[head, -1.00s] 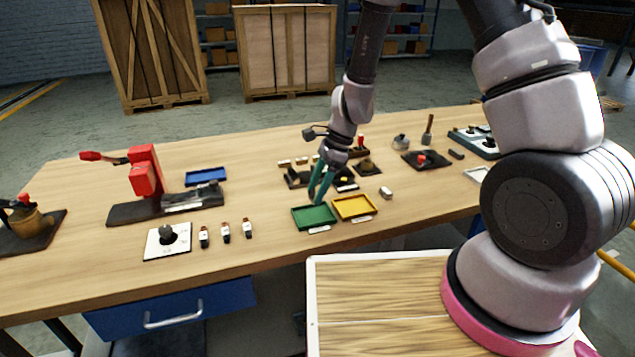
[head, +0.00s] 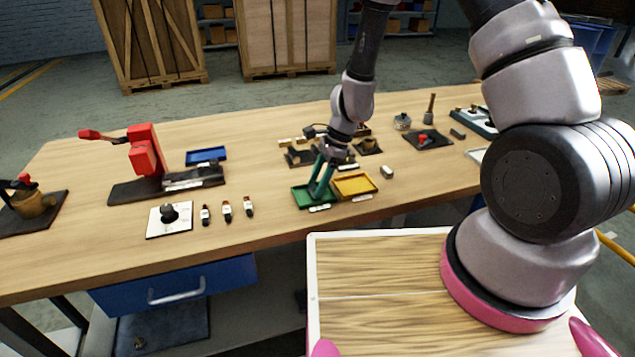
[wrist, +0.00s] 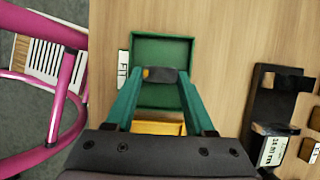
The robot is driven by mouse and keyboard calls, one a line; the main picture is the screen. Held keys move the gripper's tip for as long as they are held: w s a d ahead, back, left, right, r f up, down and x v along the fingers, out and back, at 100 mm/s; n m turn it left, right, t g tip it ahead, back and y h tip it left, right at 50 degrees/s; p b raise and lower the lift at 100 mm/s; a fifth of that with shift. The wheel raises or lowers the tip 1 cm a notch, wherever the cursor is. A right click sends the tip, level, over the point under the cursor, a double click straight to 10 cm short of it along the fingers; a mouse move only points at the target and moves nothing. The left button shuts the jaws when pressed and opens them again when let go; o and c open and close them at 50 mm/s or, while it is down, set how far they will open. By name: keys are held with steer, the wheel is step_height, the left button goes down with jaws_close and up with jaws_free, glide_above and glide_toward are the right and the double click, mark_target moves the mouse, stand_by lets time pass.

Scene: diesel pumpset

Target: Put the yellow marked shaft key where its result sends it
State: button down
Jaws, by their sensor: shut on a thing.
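My gripper (head: 317,192) is shut on the shaft key (wrist: 163,75), a small dark grey piece with an orange-yellow mark at its left end in the wrist view. The key lies across between the two green fingertips. It is over the green tray (wrist: 162,46), whose label (wrist: 123,70) reads FIT. The green tray (head: 300,198) also shows in the head view, with the fingers reaching into its outline. I cannot tell whether the key touches its floor. The yellow tray (head: 357,185) stands just right of it, partly hidden in the wrist view by my gripper.
A black fixture (wrist: 262,105) with labelled parts stands beside the trays. A red press (head: 145,155), a blue tray (head: 206,155), a dial plate (head: 169,217) and several small marked pieces (head: 227,210) are to the left. A small grey block (head: 387,171) lies right of the yellow tray.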

steer(key=shift+f, duration=0.3)
stand_by(0.5)
steer(key=shift+c, duration=0.9)
jaws_free()
step_height(320, 180, up, 7)
steer(key=d+r+n+t, duration=0.2)
steer(key=d+r+n, duration=0.15)
steer(key=r, duration=0.75)
steer(key=d+r+n+t, duration=0.15)
steer(key=d+r, duration=0.35)
steer(key=r, duration=0.6)
steer(key=s+d+r+n+t+h, duration=0.2)
steer(key=s+d+r+n+t, duration=0.3)
steer(key=s+d+r, duration=0.7)
steer(key=shift+s+d+r+n, duration=0.3)
steer(key=shift+d+r, duration=0.35)
steer(key=shift+r, duration=0.3)
